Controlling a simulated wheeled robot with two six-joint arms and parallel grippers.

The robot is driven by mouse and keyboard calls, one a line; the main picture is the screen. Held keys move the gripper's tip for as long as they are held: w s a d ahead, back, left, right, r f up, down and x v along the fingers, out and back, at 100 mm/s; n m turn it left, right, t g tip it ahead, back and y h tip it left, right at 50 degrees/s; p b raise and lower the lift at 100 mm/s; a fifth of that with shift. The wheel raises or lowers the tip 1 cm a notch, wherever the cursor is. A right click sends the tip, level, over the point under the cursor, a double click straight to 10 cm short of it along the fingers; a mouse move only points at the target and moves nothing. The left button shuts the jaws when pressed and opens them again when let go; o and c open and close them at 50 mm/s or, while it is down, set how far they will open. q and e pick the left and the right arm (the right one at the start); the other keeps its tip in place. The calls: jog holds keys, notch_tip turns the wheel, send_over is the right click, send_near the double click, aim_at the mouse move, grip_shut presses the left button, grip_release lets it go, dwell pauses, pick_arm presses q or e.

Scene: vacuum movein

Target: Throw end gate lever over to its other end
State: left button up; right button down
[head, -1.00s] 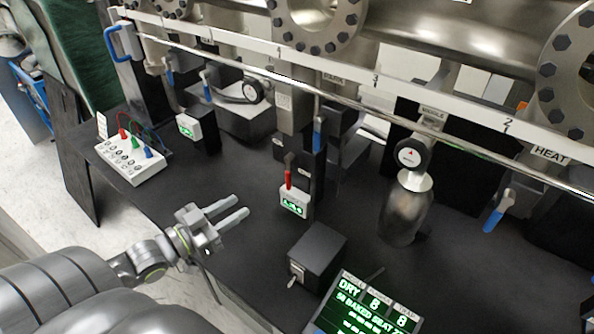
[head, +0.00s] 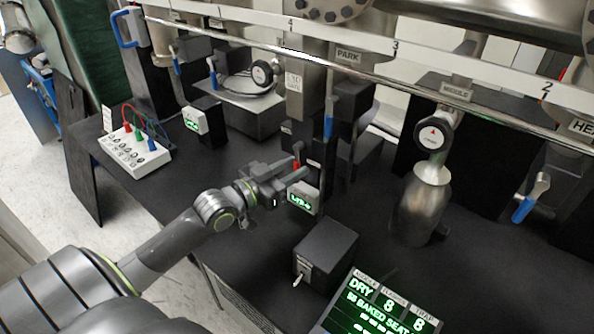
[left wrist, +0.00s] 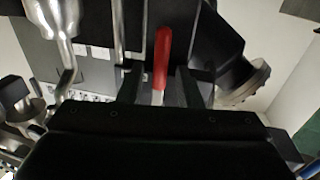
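A small lever with a red grip (head: 297,160) stands at the middle of the black bench, behind a white box with a green display (head: 303,200). It also shows in the left wrist view (left wrist: 162,55), upright and near the middle. My left gripper (head: 296,170) is at this lever. Its fingers are open, and in the left wrist view they stand to the left and right of the lever with gaps. Its lower part is partly hidden by the gripper. My right gripper is out of view.
A long metal rail (head: 400,75) crosses above the bench. A blue-handled lever (head: 328,125) hangs right of the red one. A black switch box (head: 326,250), a green-text screen (head: 380,305) and a metal vessel (head: 420,205) stand right. A white jack box (head: 135,153) is left.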

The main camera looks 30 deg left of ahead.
pick_arm(q)
jog(key=shift+x, duration=0.9)
grip_shut()
